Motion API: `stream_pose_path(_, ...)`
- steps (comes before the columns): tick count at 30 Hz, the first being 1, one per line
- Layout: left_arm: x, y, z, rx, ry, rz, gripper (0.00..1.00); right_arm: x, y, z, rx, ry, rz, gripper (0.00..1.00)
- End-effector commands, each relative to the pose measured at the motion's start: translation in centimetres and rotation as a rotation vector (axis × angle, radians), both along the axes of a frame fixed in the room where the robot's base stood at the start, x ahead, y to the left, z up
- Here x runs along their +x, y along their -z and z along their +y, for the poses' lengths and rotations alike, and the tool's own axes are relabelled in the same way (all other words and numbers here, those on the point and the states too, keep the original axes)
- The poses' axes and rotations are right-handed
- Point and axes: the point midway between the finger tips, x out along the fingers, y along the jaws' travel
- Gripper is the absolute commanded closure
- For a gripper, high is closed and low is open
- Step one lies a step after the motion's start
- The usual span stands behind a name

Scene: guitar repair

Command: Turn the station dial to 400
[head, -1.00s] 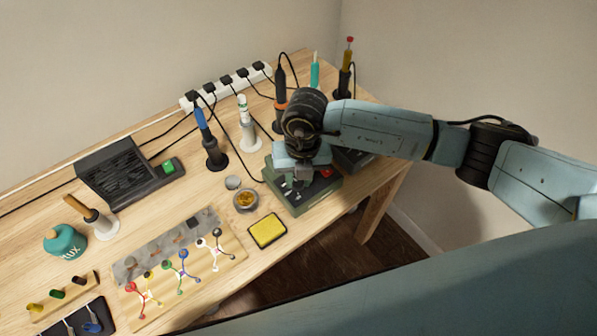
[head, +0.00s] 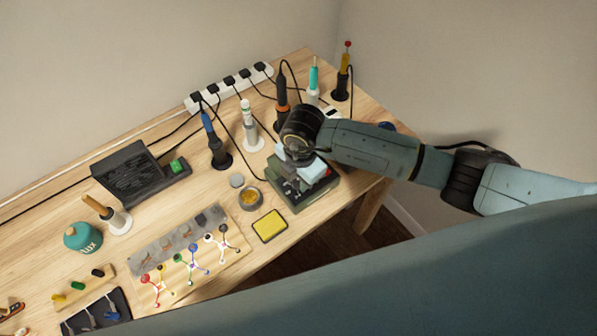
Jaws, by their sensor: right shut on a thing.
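The soldering station (head: 312,202) is a dark green box near the right end of the bench. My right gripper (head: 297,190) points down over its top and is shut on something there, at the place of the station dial. The dial and its markings are hidden by the gripper, so its setting cannot be read. My left gripper is not in view.
A yellow sponge (head: 270,226) and a small round tin (head: 250,196) lie left of the station. Irons in stands, such as the blue one (head: 213,140) and the orange-black one (head: 282,105), stand behind. A power strip (head: 230,88) runs along the back. A black fan box (head: 133,172) stands left.

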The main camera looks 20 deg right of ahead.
Motion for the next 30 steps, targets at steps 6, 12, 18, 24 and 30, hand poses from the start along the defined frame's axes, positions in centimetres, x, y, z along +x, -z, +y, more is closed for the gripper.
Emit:
stream_pose_path(6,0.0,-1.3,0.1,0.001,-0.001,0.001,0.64,0.0,-0.2,0.1,0.001,0.149,0.001,0.96)
stream_pose_path(12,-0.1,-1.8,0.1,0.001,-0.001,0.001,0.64,0.0,-0.1,0.0,0.0,0.236,0.0,0.96)
stream_pose_path(18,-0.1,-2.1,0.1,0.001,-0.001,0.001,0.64,0.0,-0.1,0.1,0.0,0.279,-0.001,0.96)
stream_pose_path(24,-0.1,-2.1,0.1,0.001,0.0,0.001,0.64,0.0,0.0,0.1,0.001,0.289,-0.002,0.96)
stream_pose_path(30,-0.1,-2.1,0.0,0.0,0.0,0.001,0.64,0.0,0.0,0.1,0.001,0.289,-0.002,0.96)
